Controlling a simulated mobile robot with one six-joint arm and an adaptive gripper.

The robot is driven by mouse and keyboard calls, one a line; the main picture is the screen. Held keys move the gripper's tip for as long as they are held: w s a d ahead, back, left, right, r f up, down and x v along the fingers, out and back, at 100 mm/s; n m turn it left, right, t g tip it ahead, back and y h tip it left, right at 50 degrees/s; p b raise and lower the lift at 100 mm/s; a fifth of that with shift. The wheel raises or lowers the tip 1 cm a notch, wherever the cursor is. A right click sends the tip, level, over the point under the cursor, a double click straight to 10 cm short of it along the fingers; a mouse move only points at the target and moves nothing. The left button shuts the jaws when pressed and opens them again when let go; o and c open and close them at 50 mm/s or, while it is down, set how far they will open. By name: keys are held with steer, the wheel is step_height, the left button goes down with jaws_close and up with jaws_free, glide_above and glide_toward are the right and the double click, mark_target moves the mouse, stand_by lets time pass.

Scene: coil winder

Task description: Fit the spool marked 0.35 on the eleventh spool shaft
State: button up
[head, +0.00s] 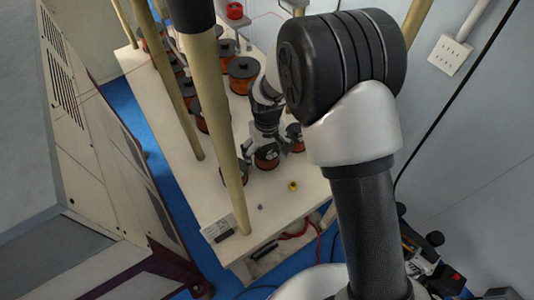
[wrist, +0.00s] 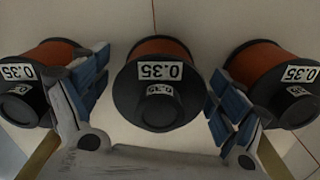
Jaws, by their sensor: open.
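A black-flanged spool with orange-brown wire (wrist: 155,82), marked 0.35, stands in the middle of the wrist view. My gripper (wrist: 158,88) is open, with one blue-padded finger on each side of this spool. I see a gap at both sides, and nothing is held. Two more spools marked 0.35 show at the left (wrist: 38,78) and the right (wrist: 275,80), outside the fingers. In the head view my gripper (head: 266,138) is low over the near end of the pale table, just behind a spool (head: 266,158). I cannot tell which shaft is the eleventh.
The pale table (head: 285,208) carries several more spools, such as one farther back (head: 243,72). Wooden poles (head: 222,120) stand along its left side. A small yellow item (head: 293,186) lies near the front. A grey cabinet (head: 85,130) stands left, beyond the blue floor.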

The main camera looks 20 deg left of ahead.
step_height(320, 180, up, 12)
steer(key=shift+f, duration=0.2)
stand_by(0.6)
